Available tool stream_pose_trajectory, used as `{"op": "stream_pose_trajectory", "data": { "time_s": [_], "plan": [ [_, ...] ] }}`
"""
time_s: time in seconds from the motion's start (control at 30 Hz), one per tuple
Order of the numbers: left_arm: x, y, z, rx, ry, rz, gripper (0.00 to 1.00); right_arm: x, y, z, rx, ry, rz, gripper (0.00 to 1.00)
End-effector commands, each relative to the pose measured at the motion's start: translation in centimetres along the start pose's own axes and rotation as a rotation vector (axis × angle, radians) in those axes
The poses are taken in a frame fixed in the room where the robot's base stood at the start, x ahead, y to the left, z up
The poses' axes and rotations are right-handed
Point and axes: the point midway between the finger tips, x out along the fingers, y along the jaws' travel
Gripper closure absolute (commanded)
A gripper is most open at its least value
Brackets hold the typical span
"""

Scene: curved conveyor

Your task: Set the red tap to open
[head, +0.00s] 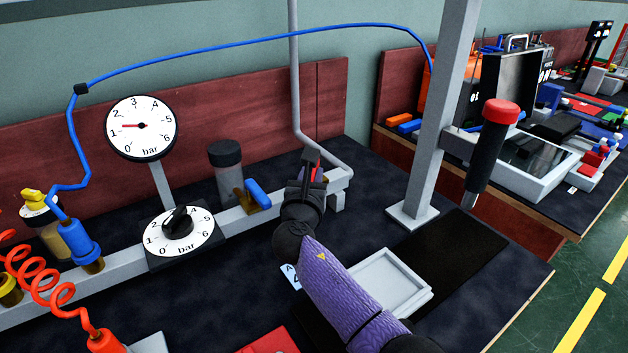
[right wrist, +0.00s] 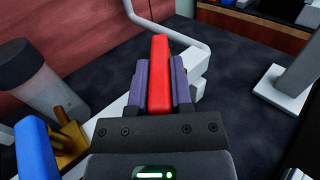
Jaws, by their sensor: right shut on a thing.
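The red tap (right wrist: 160,75) has a flat red lever that lies between the two fingers of my right gripper (right wrist: 160,88) in the right wrist view. The fingers are shut on the lever from both sides. In the head view my right gripper (head: 311,172) is at the right end of the grey pipe rail, and its body hides nearly all of the red tap. The tap's valve body is hidden, so I cannot tell how its lever stands to the pipe. My left gripper is not in view.
A blue tap (head: 257,193) is on the same grey rail (head: 235,217), left of my gripper, beside a dark-capped cylinder (head: 226,165). A pressure gauge (head: 141,127) and dial (head: 178,232) stand further left. A grey post (head: 440,120) and tray (head: 385,280) are to the right.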

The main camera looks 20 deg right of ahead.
Motion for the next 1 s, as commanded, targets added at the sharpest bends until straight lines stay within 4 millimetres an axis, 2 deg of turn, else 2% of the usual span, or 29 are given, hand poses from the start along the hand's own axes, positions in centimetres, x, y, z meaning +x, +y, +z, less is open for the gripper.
{"op": "stream_pose_trajectory", "data": {
  "time_s": [0.3, 0.67, 0.7, 0.83, 0.87, 1.0],
  "plan": [
    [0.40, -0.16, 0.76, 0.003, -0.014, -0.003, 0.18, 0.01, 0.30, -0.15, 0.001, 0.004, -0.060, 1.00],
    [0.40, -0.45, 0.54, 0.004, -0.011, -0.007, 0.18, 0.02, 0.30, -0.10, 0.001, 0.004, -0.064, 1.00],
    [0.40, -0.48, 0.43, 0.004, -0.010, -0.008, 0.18, 0.02, 0.30, -0.10, 0.001, 0.004, -0.064, 0.69],
    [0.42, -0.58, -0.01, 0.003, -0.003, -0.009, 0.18, 0.02, 0.30, -0.08, 0.001, 0.003, -0.064, 0.42],
    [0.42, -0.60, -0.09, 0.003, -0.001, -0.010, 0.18, 0.02, 0.30, -0.08, 0.000, 0.003, -0.064, 0.38],
    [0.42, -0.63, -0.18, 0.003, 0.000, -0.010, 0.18, 0.02, 0.30, -0.05, 0.000, 0.002, -0.063, 0.38]
  ]
}}
